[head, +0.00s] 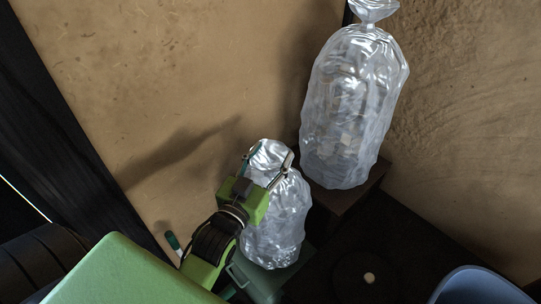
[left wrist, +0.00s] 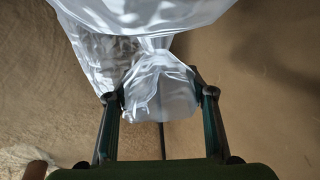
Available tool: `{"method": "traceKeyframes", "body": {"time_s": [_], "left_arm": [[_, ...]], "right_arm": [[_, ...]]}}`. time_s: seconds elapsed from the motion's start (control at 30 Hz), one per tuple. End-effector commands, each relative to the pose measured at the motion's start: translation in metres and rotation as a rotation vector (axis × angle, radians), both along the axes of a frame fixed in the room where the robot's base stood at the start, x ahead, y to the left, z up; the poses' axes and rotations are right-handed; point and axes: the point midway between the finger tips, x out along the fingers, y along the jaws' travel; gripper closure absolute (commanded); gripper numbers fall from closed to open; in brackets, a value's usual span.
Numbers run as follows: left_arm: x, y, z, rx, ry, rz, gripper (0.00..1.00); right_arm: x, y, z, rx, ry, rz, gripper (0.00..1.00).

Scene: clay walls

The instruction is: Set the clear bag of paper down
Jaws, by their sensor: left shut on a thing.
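A clear, shiny bag (head: 278,230) hangs or stands below my left gripper (head: 270,156) in the head view. The gripper is shut on the bag's gathered neck. In the left wrist view, the two fingers (left wrist: 160,92) press the neck from both sides, and the bag's wide body (left wrist: 140,14) spreads at the top. The bag's contents are too unclear to name. Its lower end is close to a grey-green box (head: 262,284); I cannot tell whether it rests on it. My right gripper is not in view.
A taller clear bag (head: 350,115) with a tied top stands on a dark block (head: 345,200) in the corner, close to the right of the held bag. Clay walls (head: 180,80) rise behind. A blue container (head: 480,287) is at the bottom right.

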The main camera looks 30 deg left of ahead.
Motion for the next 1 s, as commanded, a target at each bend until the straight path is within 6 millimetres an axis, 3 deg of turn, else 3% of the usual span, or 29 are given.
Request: {"method": "traceKeyframes", "body": {"time_s": [0.3,0.33,0.37,0.8,1.0], "left_arm": [[0.0,0.0,-0.002,-0.001,-0.004,0.0,1.0],[0.0,0.0,-0.004,-0.001,0.0,0.0,0.42],[0.0,0.0,-0.003,0.0,0.0,0.0,0.34],[0.0,0.0,0.003,0.0,-0.002,0.0,0.33],[-0.03,-0.002,-0.002,-0.001,0.002,0.0,0.33]], "right_arm": [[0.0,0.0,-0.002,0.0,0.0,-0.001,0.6],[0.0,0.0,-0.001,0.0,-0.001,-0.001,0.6],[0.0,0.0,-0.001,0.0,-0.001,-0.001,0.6],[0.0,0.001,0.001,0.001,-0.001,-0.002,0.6],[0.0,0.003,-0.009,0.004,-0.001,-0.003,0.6]]}}
